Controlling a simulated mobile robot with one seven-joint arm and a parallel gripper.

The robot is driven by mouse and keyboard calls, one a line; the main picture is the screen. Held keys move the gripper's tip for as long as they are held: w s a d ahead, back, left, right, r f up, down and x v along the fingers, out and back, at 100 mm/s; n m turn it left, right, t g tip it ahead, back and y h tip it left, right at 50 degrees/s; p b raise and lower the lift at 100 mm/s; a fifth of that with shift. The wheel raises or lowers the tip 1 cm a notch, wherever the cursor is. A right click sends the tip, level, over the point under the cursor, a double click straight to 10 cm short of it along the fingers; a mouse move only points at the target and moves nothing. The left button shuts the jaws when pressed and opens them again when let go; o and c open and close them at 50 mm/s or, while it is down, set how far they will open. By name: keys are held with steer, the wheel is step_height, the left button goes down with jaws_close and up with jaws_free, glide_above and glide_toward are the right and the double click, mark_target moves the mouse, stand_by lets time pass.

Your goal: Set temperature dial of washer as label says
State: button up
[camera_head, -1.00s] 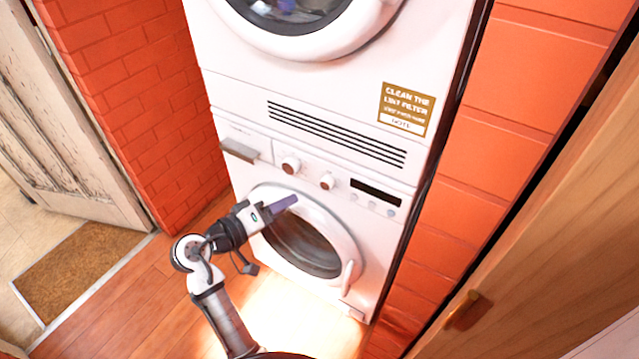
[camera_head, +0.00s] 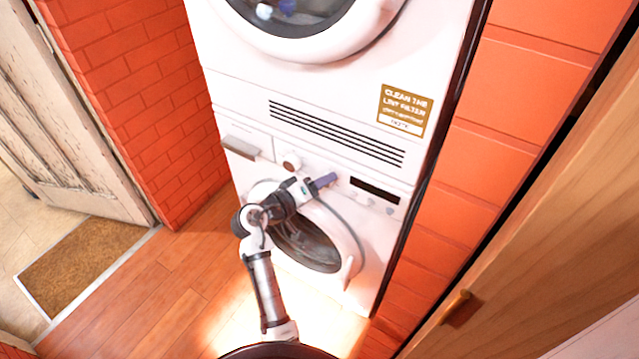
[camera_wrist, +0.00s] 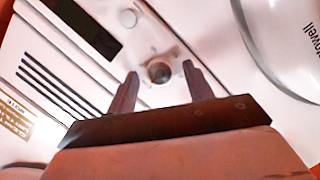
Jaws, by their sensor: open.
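The washer (camera_head: 345,285) is the lower white machine, with its control panel above a round door. The left dial (camera_head: 291,161) shows in the head view. My gripper (camera_head: 326,180) is at the panel, covering the spot of the right dial. In the wrist view a round dial (camera_wrist: 159,72), apparently the right one, shows between the fingertips of my open gripper (camera_wrist: 160,70). Contact with the fingers cannot be made out. The dial's markings are too small to read, so I cannot tell which dial sets temperature. A gold label (camera_head: 404,110) above reads "CLEAN THE LINT FILTER"; its smaller lines are unreadable.
A dark display (camera_head: 375,190) sits right of the dials, with small buttons below it. A drawer handle (camera_head: 241,148) is at the panel's left. Brick walls flank the machines. A wooden door (camera_head: 540,200) stands at the right; open floor (camera_head: 170,275) lies left.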

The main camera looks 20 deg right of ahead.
steer(key=c, duration=1)
steer(key=shift+o, duration=0.2)
steer(key=m+t+y+b, duration=0.1)
steer(key=m+b, duration=0.1)
steer(key=m+t+y+b, duration=0.1)
steer(key=m+b, duration=0.2)
steer(key=m+t+y+b, duration=0.1)
steer(key=m+b, duration=0.1)
steer(key=m, duration=0.1)
steer(key=shift+s+d+r, duration=0.1)
steer(key=shift+s+d, duration=0.05)
steer(key=shift+s, duration=0.15)
steer(key=shift+m, duration=0.4)
steer(key=o, duration=1)
steer(key=shift+c, duration=0.2)
